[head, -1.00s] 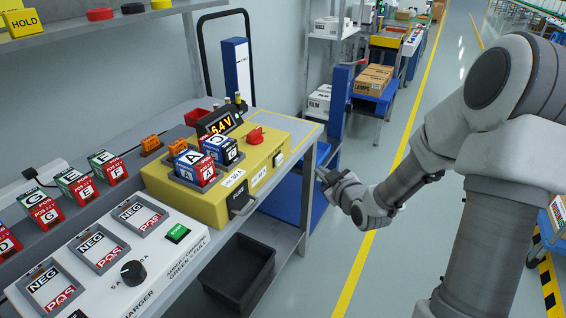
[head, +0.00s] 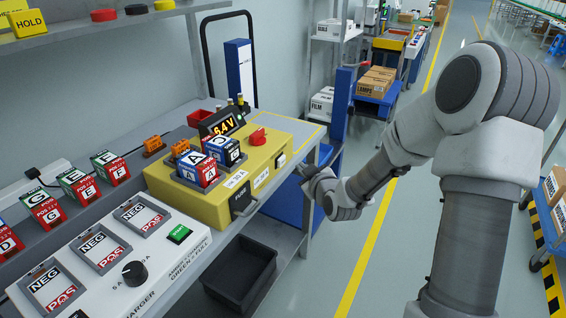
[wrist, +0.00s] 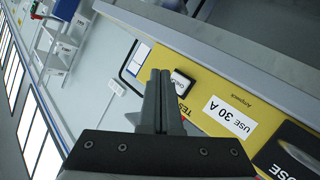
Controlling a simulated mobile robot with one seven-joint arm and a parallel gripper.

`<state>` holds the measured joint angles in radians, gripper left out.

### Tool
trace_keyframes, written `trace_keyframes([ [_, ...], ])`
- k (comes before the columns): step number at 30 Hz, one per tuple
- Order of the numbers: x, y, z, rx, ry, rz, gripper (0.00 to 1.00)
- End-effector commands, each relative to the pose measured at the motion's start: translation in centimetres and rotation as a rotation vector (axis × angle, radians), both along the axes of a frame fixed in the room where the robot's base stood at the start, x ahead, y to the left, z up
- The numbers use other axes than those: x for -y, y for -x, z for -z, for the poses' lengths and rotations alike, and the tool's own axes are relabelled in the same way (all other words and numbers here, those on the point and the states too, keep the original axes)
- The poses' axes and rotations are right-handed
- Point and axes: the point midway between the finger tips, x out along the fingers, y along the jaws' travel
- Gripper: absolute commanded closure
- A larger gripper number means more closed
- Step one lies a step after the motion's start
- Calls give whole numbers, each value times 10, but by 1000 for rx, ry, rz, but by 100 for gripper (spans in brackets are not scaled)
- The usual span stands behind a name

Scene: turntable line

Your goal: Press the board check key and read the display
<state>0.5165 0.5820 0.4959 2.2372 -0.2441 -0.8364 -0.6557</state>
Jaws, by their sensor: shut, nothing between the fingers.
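My gripper (head: 306,171) is shut and empty, in front of that face. In the wrist view my fingertips (wrist: 160,75) lie beside the key; I cannot tell whether they touch it.
A red knob (head: 257,135) is on top of the board, and a black fuse handle (head: 243,204) sticks out of its front. The white charger (head: 120,262) stands at the left. A black bin (head: 240,272) sits below.

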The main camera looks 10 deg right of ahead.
Motion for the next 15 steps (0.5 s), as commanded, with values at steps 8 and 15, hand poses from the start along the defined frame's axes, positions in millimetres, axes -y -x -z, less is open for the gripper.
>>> trace_keyframes([
  [8,-18,-14,1,2,2,0,100],
  [15,-20,-15,0,1,0,2,100],
])
